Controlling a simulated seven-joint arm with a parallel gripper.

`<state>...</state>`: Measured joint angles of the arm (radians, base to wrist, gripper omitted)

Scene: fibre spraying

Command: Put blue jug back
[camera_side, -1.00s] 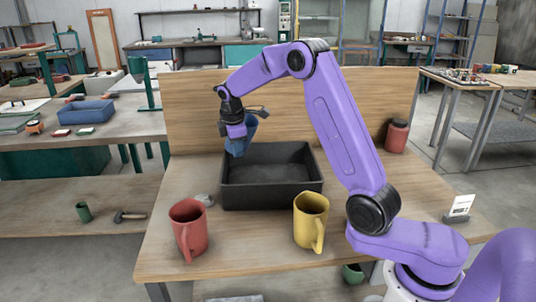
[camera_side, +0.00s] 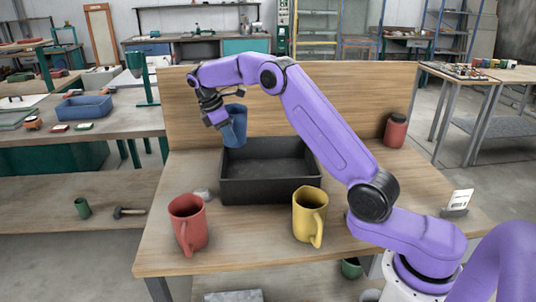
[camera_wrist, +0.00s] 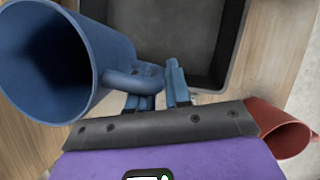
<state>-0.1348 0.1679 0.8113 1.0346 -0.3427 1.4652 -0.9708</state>
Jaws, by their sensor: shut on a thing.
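The blue jug (camera_side: 235,126) is held by my gripper (camera_side: 216,112) in the air, above the left back corner of the black tray. It is slightly tilted in the side view. In the wrist view the blue jug (camera_wrist: 62,62) shows its open mouth at the left, and its handle lies between the fingers of my gripper (camera_wrist: 158,90). A red jug (camera_side: 188,222) stands upright on the table in front of the tray at the left. A yellow jug (camera_side: 309,215) stands upright in front of the tray at the right.
The black tray (camera_side: 268,191) sits mid-table and looks empty. A small grey lump (camera_side: 201,194) lies by its left front corner. A red jar (camera_side: 395,130) stands at the back right. A wooden panel (camera_side: 330,105) closes the table's back. The table's left is clear.

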